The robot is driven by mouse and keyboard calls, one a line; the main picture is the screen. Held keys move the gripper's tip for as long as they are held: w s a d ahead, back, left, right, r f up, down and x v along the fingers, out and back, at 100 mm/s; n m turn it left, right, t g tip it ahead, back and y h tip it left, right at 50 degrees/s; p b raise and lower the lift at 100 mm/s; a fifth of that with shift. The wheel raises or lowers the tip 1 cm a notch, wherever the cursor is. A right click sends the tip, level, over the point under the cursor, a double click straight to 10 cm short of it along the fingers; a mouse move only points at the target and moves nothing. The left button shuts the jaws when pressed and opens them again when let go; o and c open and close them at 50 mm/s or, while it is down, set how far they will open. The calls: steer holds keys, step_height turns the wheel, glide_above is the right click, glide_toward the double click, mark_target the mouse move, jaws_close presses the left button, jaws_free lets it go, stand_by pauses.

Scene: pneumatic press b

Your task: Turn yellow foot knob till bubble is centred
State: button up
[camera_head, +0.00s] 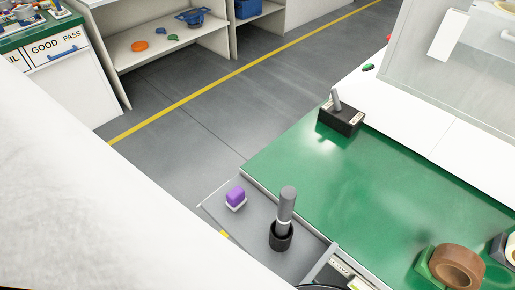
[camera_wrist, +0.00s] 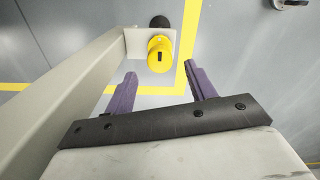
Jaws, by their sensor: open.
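The yellow foot knob (camera_wrist: 160,57) shows in the wrist view, a round yellow piece with a dark slot on its face. It sits at a pale bracket plate (camera_wrist: 134,41), with a black round part (camera_wrist: 160,22) just beyond it. My gripper (camera_wrist: 161,73) is open, its two purple fingers apart and empty. The fingertips lie to the left and right of the knob's near side in the picture; I cannot tell how far they are from it in depth. I cannot make out the bubble in either view. The knob and gripper do not show in the head view.
A pale beam (camera_wrist: 75,100) runs along the left of the wrist view, close to the left finger. The head view shows a green worktop (camera_head: 390,190) with a black lever box (camera_head: 341,121) and a brown tape roll (camera_head: 459,267). Open grey floor (camera_head: 190,130) lies beyond.

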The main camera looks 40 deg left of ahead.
step_height(320, 180, down, 6)
steer(key=shift+r+b, duration=0.25)
steer(key=shift+b, duration=0.1)
steer(key=c, duration=1)
steer(key=shift+o, duration=0.2)
steer(key=shift+r+m, duration=0.1)
steer(key=shift+m, duration=0.3)
